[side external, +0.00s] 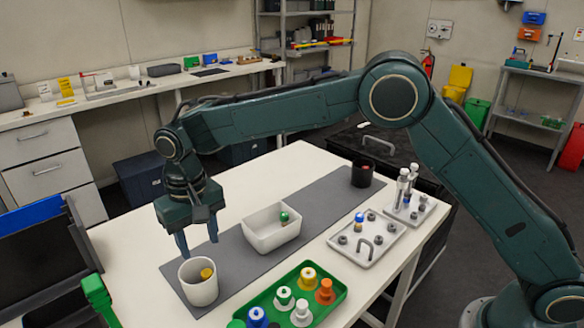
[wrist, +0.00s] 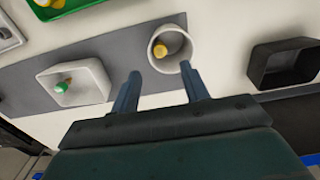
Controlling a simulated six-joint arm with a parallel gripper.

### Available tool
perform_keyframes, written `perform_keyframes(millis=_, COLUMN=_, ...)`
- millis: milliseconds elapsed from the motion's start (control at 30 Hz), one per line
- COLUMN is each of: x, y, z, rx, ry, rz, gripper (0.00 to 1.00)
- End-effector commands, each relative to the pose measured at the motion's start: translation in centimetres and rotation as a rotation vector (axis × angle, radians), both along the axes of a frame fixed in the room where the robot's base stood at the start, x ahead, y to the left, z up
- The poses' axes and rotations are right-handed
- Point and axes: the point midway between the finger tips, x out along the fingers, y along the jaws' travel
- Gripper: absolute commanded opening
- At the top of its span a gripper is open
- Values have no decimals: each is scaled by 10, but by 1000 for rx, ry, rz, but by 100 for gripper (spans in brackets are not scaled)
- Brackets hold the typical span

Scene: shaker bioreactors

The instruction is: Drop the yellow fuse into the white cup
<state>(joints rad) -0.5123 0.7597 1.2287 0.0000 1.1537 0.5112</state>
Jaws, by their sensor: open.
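The white cup (side external: 199,284) stands upright at the near left end of the grey mat. The yellow fuse (side external: 206,273) is inside the cup, its yellow end showing within the rim. In the wrist view the yellow fuse (wrist: 174,43) lies within the white cup (wrist: 161,61), toward one side. My gripper (side external: 197,248) is above and just behind the cup, fingers pointing down. It is open, with nothing between its fingers. In the wrist view my gripper (wrist: 162,80) shows both fingers spread apart, their tips near the cup.
A white bin (side external: 270,236) holding a green-topped piece sits mid-mat. A black cup (side external: 362,174) stands at the mat's far end. A green tray (side external: 266,300) with several coloured pieces and a white rack (side external: 377,250) lie on the right. A dark bin (wrist: 284,62) shows in the wrist view.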

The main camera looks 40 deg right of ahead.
Motion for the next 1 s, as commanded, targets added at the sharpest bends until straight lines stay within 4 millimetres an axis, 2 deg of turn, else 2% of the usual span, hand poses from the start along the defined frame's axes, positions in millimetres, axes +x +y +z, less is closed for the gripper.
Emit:
perform_keyframes(millis=167, x=0, y=0, z=7, rx=1, ry=-1, rz=0, gripper=45)
perform_keyframes(millis=367, x=1, y=0, z=27, rx=2, ry=-3, rz=0, gripper=45)
perform_keyframes(millis=800, x=1, y=1, z=99, rx=2, ry=-4, rz=0, gripper=45)
perform_keyframes(millis=1000, x=0, y=1, z=124, rx=1, ry=-2, rz=0, gripper=45)
